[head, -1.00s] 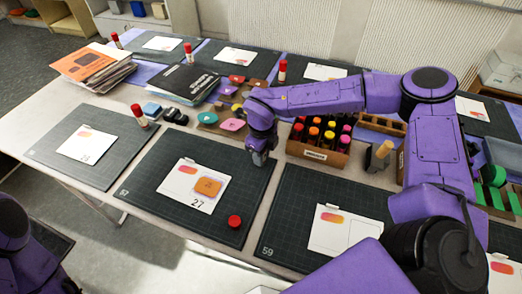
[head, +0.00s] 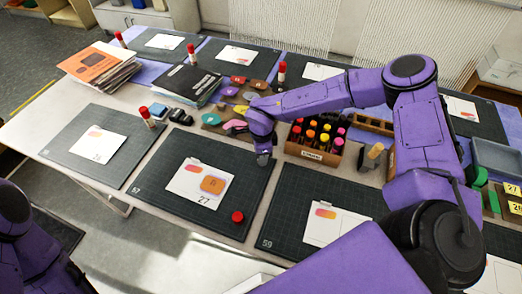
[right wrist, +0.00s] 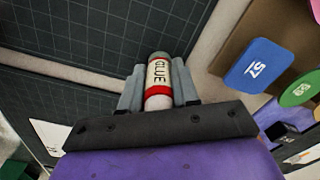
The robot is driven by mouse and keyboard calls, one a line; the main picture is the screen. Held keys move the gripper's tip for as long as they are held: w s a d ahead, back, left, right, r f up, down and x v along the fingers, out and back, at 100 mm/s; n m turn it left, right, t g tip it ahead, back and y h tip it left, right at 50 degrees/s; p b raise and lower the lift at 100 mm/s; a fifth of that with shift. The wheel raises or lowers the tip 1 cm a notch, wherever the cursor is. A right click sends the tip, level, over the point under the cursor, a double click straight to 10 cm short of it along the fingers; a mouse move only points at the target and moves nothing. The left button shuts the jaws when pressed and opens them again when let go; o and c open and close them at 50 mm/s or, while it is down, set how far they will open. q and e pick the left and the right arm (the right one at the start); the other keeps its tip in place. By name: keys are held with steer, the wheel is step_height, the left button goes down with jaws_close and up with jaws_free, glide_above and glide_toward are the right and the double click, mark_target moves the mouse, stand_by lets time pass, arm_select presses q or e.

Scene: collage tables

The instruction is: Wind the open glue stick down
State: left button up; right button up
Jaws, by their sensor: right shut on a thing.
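My right gripper (head: 263,160) is over the far right corner of the middle front mat (head: 185,215). In the right wrist view it is shut on a glue stick (right wrist: 158,77), with one grey finger on each side. The stick has a cream label reading GLUE, a red band and a pale end near the palm; its far end looks grey. How far the glue stands out cannot be told. In the head view the stick is too small to make out. A red cap (head: 237,216) lies on the same mat. My left gripper is out of view.
A card (head: 180,182) with an orange piece (head: 213,185) lies on the mat. A box of colourful bottles (head: 314,152) stands right of the gripper. Capped glue sticks (head: 147,116) stand at other mats. A blue block (right wrist: 258,65) shows in the wrist view.

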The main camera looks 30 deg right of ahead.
steer(key=shift+s+n, duration=0.1)
steer(key=shift+n, duration=0.4)
steer(key=shift+r+n+p, duration=0.2)
steer(key=shift+n+p, duration=0.8)
steer(key=shift+f+n, duration=0.25)
steer(key=shift+n, duration=0.55)
steer(key=shift+r+n+p, duration=0.25)
steer(key=shift+n+p, duration=0.75)
steer(key=shift+f+n, duration=0.2)
steer(key=shift+n, duration=0.7)
steer(key=shift+r+n+p, duration=0.1)
steer(key=shift+n+p, duration=0.5)
steer(key=shift+n, duration=1.1)
steer(key=n+p, duration=0.1)
steer(key=n, duration=0.1)
steer(key=shift+n, duration=0.7)
steer(key=n+p, duration=0.1)
steer(key=n, duration=0.1)
steer(key=shift+n, duration=0.3)
steer(key=shift+d+f+n, duration=0.1)
steer(key=shift+f+n, duration=0.1)
steer(key=shift+n, duration=0.5)
steer(key=shift+r, duration=0.1)
